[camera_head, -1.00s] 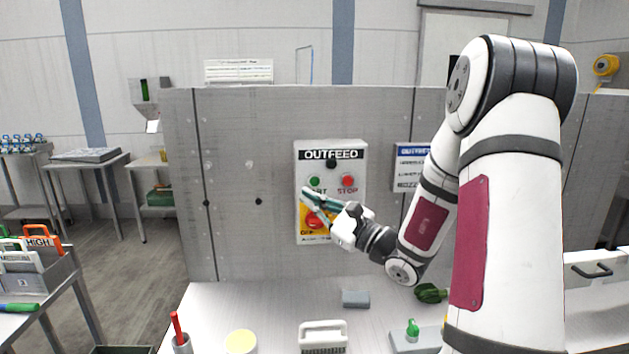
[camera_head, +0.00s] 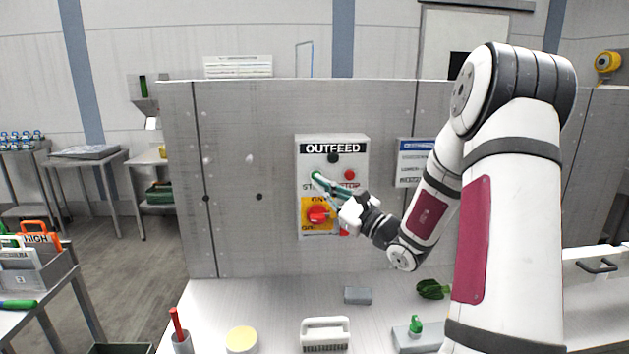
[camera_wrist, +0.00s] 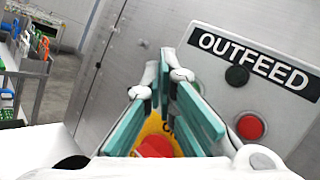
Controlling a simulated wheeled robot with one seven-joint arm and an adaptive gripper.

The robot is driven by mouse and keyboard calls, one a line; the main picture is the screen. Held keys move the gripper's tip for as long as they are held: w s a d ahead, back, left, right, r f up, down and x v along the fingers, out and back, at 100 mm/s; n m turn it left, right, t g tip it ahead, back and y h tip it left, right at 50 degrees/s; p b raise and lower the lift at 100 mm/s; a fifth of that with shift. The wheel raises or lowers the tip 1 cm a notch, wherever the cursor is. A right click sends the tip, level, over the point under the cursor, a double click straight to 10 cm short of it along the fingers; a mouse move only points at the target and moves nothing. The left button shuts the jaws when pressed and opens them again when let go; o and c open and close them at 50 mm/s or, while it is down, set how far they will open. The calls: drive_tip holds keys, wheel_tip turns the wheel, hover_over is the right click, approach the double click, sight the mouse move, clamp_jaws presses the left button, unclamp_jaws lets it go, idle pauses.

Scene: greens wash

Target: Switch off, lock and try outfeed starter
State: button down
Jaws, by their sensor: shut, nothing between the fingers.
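The OUTFEED starter box (camera_head: 361,160) is on the grey panel. It has a dark round lamp (camera_head: 333,158), a red STOP button (camera_head: 350,175) and a red rotary knob (camera_head: 317,215) on a yellow plate (camera_head: 306,203) marked ON at the top. The knob's exact setting is unclear. The wrist view shows the STOP button (camera_wrist: 250,127), the lamp (camera_wrist: 237,76) and part of the knob (camera_wrist: 155,147) beyond my fingers. A red patch (camera_head: 345,233) below my gripper is unclear.
A side cart with a tag rack (camera_head: 40,275) stands at left.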

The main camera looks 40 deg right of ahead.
drive_tip(key=shift+w+d+b, duration=0.25)
drive_tip(key=shift+w+d, duration=0.15)
drive_tip(key=shift+w, duration=0.3)
drive_tip(key=shift+w+d+b, duration=0.3)
drive_tip(key=shift+w+d, duration=0.15)
drive_tip(key=shift+w, duration=0.25)
drive_tip(key=shift+w+d+b, duration=0.25)
drive_tip(key=shift+w+d, duration=0.15)
drive_tip(key=shift+w, duration=0.3)
drive_tip(key=shift+w+d, duration=0.2)
drive_tip(key=shift+w, duration=0.15)
drive_tip(key=shift+w+d+b, duration=0.25)
drive_tip(key=shift+w+b, duration=0.15)
idle(0.7)
drive_tip(key=shift+s+a, duration=0.1)
drive_tip(key=shift+s, duration=0.05)
drive_tip(key=shift+s+a+p, duration=0.35)
drive_tip(key=shift+s, duration=0.25)
drive_tip(key=shift+s, duration=0.1)
drive_tip(key=s+a, duration=0.1)
drive_tip(key=s+p, duration=0.1)
drive_tip(key=s+a+p, duration=0.1)
drive_tip(key=s, duration=0.1)
drive_tip(key=shift+a, duration=0.3)
